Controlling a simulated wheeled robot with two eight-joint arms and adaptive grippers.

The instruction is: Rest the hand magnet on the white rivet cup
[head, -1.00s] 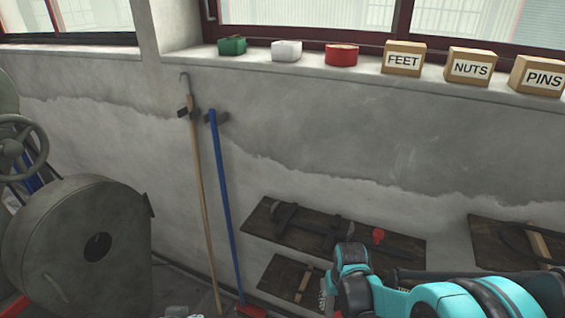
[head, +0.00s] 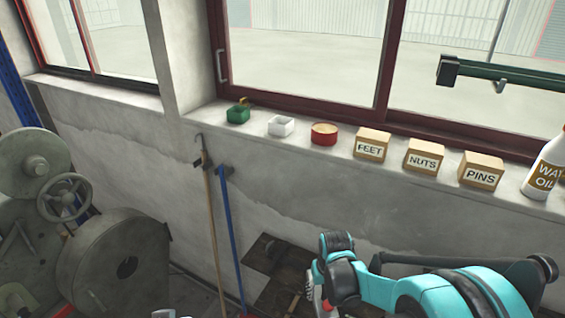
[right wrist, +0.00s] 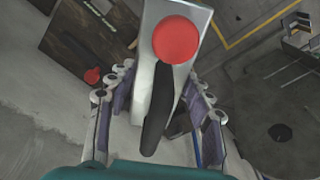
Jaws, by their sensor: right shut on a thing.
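The white rivet cup (head: 281,126) stands upright on the window sill, between a green cup (head: 238,115) and a red cup (head: 323,134). My right gripper (head: 318,292) is low in the head view, below the sill and well apart from the cup. In the right wrist view, my right gripper (right wrist: 160,95) is shut on the hand magnet (right wrist: 178,70), a pale metal body with a round red knob and a black handle. The cup does not show in the wrist view.
Boxes marked FEET (head: 371,146), NUTS (head: 424,156) and PINS (head: 480,170) and an oil bottle (head: 545,168) stand along the sill to the right. Two long-handled tools lean on the wall. A grey machine (head: 115,265) stands at left. A dark shelf is below.

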